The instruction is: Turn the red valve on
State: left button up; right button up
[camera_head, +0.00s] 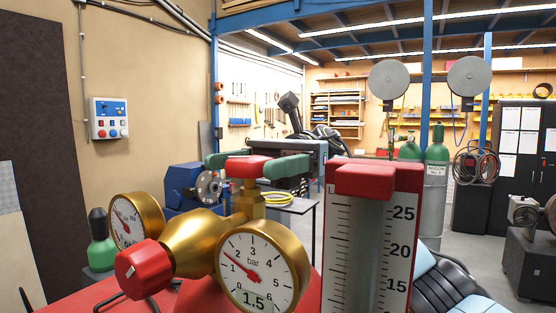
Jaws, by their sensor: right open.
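The red valve (249,166) is a flat red knob on top of the brass gas regulator (196,242). A second, larger red knob (143,269) is on the regulator's left front. A brass gauge (262,270) below the valve has its needle between 1 and 2 bar. My right gripper (256,163) is open, with one teal finger to the left of the valve and one to its right. I cannot tell whether they touch it. Its dark body is partly hidden behind the regulator. My left gripper is not in view.
A tall flow meter (372,235) with a red top stands close to the right of the regulator. Another brass gauge (137,222) is at the left. A green and black bottle (101,241) stands behind it. A blue machine (186,186) and table are farther back.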

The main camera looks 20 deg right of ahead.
jog(key=v, duration=1.2)
jog(key=shift+s+d+f, duration=0.1)
